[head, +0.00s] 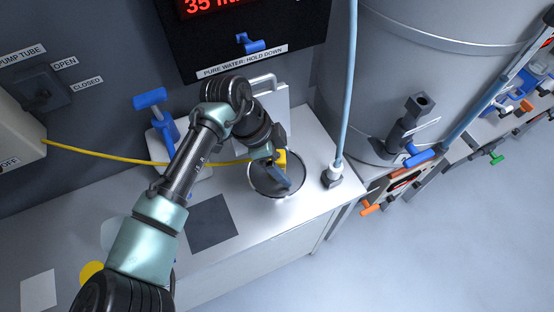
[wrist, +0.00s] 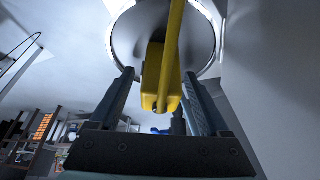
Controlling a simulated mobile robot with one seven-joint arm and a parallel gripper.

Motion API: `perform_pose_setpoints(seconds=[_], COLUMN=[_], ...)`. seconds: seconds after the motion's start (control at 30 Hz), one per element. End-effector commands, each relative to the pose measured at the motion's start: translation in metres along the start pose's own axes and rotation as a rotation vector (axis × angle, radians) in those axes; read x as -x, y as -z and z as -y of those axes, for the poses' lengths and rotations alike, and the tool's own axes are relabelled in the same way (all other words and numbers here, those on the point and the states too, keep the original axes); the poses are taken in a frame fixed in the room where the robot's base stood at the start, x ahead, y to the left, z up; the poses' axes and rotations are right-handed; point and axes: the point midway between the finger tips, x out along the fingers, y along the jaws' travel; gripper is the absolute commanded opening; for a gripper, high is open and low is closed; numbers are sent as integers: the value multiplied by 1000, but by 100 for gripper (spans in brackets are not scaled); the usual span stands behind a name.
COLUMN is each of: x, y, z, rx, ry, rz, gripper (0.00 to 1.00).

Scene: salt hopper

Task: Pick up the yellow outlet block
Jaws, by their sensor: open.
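The yellow outlet block (head: 281,157) is at the end of a yellow tube (head: 100,156), over the back rim of a round open vessel (head: 252,187). My gripper (head: 284,178) is at the block, above the vessel, and partly hides it in the head view. In the wrist view the block (wrist: 158,82) lies between the two fingers of my gripper (wrist: 160,88), with a visible gap on each side. The fingers are open. The tube runs up the picture from the block, across the vessel (wrist: 121,38). Whether the block touches the rim cannot be told.
The vessel stands on a white counter (head: 312,205). A blue-handled stand (head: 150,100) is behind my arm. A dark square (head: 211,222) lies on the counter.

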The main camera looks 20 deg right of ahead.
Motion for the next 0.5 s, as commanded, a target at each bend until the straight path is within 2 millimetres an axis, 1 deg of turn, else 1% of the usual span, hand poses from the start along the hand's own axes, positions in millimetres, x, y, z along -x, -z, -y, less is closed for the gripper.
perform_pose_setpoints(seconds=[0.03,0.17,0.2,0.27,0.3,0.37,0.4,0.47,0.5], x=[0,0,0,0,0,1,1,1,1], y=[0,0,0,0,0,0,0,0,0], z=[0,0,0,0,0,0,0,0,0], rx=[0,0,0,0,0,0,0,0,0], ry=[0,0,0,0,0,0,0,0,0], rz=[0,0,0,0,0,0,0,0,0], gripper=[80,57,49,39,31,21,13,3,0])
